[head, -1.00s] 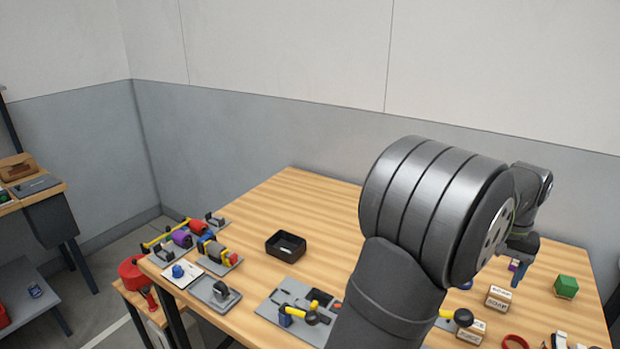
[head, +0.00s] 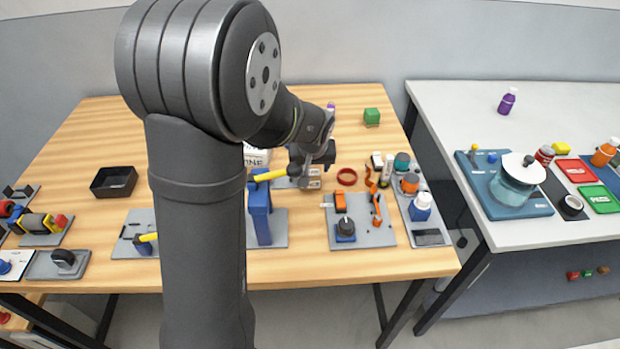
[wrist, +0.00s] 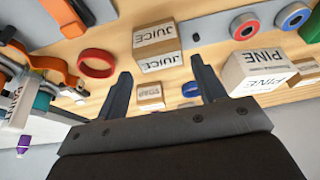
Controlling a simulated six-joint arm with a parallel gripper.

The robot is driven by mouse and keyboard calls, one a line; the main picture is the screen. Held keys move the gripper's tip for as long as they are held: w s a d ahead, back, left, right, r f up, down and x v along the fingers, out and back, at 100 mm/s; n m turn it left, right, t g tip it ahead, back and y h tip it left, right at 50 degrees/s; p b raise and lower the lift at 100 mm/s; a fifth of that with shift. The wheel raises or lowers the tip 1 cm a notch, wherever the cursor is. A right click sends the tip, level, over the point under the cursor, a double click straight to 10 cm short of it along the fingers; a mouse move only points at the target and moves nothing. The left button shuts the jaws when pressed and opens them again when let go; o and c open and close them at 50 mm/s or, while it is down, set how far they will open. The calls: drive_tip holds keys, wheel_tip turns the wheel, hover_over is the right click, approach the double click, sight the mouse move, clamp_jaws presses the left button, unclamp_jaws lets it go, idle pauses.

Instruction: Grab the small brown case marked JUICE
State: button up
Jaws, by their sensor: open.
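The small brown case marked JUICE (wrist: 158,60) lies in the upper middle of the wrist view, its label upside down there. In the head view a small labelled case (head: 313,184), likely the same one, shows just below my gripper (head: 312,164). In the wrist view my gripper (wrist: 162,86) is open, its two fingers apart with nothing clamped. A smaller brown case marked SOAP (wrist: 150,95) shows between the fingers, and the JUICE case appears beyond the fingertips.
A whitish PINE box (wrist: 243,76) stands right of the fingers in the wrist view. A red ring (wrist: 97,63) lies left and a blue ring (wrist: 190,89) near the right finger. A black tray (head: 114,181) and a tool board (head: 372,236) are on the wooden table.

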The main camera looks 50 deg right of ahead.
sight(310, 173)
drive_tip(key=shift+s+a+f, duration=0.1)
drive_tip(key=shift+a+f, duration=0.05)
drive_tip(key=shift+f, duration=0.25)
drive_tip(key=shift+x, duration=2.35)
drive_tip(key=c, duration=0.8)
drive_tip(key=shift+o, duration=0.2)
drive_tip(key=shift+r, duration=0.15)
